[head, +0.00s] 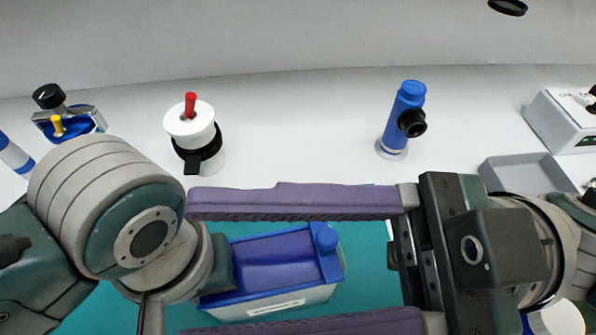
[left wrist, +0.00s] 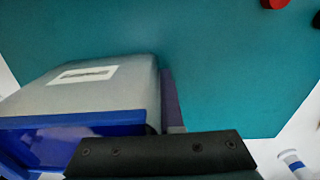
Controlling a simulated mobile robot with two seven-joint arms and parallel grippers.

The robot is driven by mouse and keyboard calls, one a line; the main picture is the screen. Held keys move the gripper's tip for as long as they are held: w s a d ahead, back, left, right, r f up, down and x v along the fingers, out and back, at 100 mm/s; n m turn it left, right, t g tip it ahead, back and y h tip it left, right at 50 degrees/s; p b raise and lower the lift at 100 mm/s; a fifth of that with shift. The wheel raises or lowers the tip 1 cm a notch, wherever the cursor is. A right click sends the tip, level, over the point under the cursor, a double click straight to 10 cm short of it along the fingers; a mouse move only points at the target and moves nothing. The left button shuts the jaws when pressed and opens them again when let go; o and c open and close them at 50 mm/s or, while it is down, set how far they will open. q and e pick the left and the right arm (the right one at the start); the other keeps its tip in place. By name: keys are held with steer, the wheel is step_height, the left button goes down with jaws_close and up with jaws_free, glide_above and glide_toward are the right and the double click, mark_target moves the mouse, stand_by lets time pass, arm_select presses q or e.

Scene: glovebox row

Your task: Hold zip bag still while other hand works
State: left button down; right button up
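The zip bag (head: 285,297) stands on the teal mat like an open box, with a pale body, blue rim, white label and a blue tab at its right end. It also shows in the left wrist view (left wrist: 110,92). My left gripper (head: 222,264) is at the bag's left end. In the left wrist view one purple finger (left wrist: 172,98) lies against the bag's wall near the palm's middle; the other is hidden, and it appears shut on that wall. My right gripper (head: 300,262) is open and empty, its long purple fingers wide apart above the bag.
Behind the teal mat (head: 372,262) stand a white pot with a red stick (head: 203,124) and a blue cylinder with a black knob (head: 405,112). A grey tray (head: 512,168) and white box (head: 555,125) are at right. A black-knobbed blue device (head: 70,118) is at left.

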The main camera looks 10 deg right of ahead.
mark_target(337, 243)
steer(key=s+d+f+m+t+h, duration=0.3)
steer(key=d+f+m+t+h, duration=0.5)
steer(key=d+f+m+t, duration=0.45)
steer(key=shift+n+g, duration=0.75)
steer(key=x, duration=0.3)
steer(key=r+x, duration=0.1)
steer(key=x, duration=0.6)
steer(key=shift+w+a+r, duration=0.1)
steer(key=shift+w+r, duration=0.15)
steer(key=shift+w, duration=0.2)
steer(key=shift+c, duration=0.2)
jaws_close()
